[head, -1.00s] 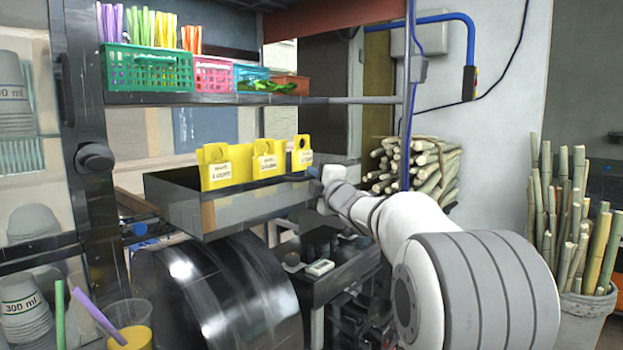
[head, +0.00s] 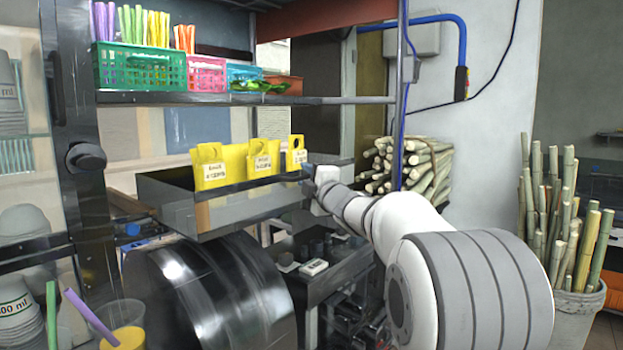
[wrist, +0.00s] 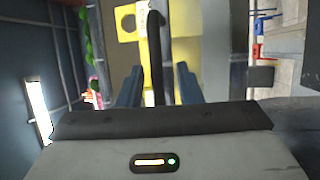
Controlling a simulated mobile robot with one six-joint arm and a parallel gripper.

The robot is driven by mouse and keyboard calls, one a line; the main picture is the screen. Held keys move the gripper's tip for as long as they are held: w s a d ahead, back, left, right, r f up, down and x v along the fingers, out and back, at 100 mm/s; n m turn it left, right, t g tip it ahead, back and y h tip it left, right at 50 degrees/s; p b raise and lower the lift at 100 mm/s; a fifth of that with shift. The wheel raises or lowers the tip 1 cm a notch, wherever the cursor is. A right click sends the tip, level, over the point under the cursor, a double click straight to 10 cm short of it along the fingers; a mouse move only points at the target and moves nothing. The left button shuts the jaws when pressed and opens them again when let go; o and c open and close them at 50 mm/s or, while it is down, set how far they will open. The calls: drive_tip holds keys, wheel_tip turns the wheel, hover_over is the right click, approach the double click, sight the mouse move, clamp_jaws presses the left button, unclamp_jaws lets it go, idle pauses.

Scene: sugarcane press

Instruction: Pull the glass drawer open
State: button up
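An open-topped grey metal tray (head: 163,204), drawer-like, sits below the shelf; I cannot tell for sure that it is the glass drawer. Yellow labelled holders (head: 232,170) stand in it. My gripper (head: 311,172) is at the tray's right end; its fingers are too small to read there. In the wrist view my gripper (wrist: 158,88) has its two dark blue fingers apart. A thin black bar or edge (wrist: 155,40) runs between them, with gaps on both sides. Yellow pieces (wrist: 124,22) show beyond it. Contact with the tray is hidden.
A shelf (head: 200,99) with coloured baskets (head: 137,68) is above the tray. A large dark metal drum (head: 212,290) is below it. Stacked cups (head: 17,308) and a yellow drink (head: 123,338) are at left. Cane bundles (head: 420,165) and a cane pot (head: 578,305) are at right.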

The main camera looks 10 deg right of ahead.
drive_tip(key=b+v, duration=0.1)
drive_tip(key=v, duration=0.7)
drive_tip(key=s+d+f+m+g+h+p, duration=0.2)
drive_tip(key=s+f+m+g+h+p, duration=0.55)
drive_tip(key=s+f+m, duration=0.5)
drive_tip(key=s+a+f+m+g+p, duration=0.1)
drive_tip(key=s+a+f+m+g, duration=0.1)
drive_tip(key=s, duration=0.5)
drive_tip(key=s+a+f+m+g+y+p, duration=0.1)
drive_tip(key=s+a+f+m+g, duration=0.1)
drive_tip(key=s, duration=0.6)
drive_tip(key=s+a+f+m+g+y+p, duration=0.1)
drive_tip(key=s+a+f+m+g, duration=0.1)
drive_tip(key=s+g, duration=0.3)
drive_tip(key=s+f+m, duration=0.1)
drive_tip(key=s, duration=0.2)
drive_tip(key=shift+s+f+m, duration=0.15)
drive_tip(key=shift+f+m, duration=0.1)
drive_tip(key=shift+m, duration=0.1)
